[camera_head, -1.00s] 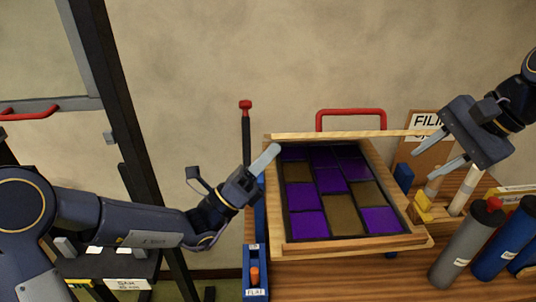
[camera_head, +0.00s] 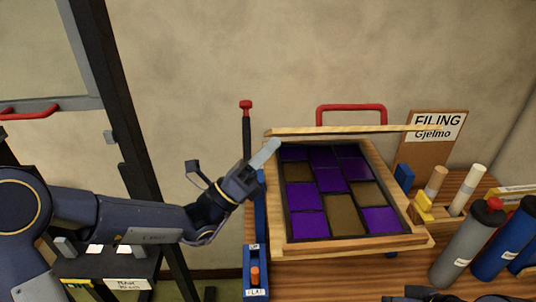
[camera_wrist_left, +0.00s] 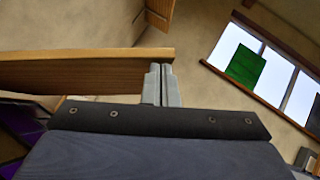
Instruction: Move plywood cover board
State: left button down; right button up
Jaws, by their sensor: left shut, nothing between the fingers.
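No sheet that I can surely call the plywood cover board shows. A pale wooden frame (camera_head: 340,246) on the bench holds a leaded panel (camera_head: 330,190) of purple and brown panes. A long wooden strip (camera_head: 345,131) lies across its back edge; I cannot tell whether it is the board's edge. My left gripper (camera_head: 272,148) is shut and empty at the frame's back left corner. In the left wrist view its fingers (camera_wrist_left: 162,80) are together beside the end of a wooden piece (camera_wrist_left: 85,72); contact is unclear. Dark parts, probably of my right arm, show at the bottom right edge.
A red handle (camera_head: 351,108) stands behind the frame. A sign board (camera_head: 436,165) leans at the back right. Grey (camera_head: 465,250) and blue (camera_head: 507,245) cylinders and wooden rods (camera_head: 468,188) crowd the right. A blue holder (camera_head: 256,272) stands at front left.

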pick_arm(q)
jog(key=w+r+n+t+y, duration=0.2)
jog(key=w+r+n, duration=0.3)
jog(key=w+r, duration=0.9)
jog(key=shift+w+a+r+y, duration=0.25)
jog(key=shift+w+r+y, duration=0.05)
jog(key=shift+r+y, duration=0.45)
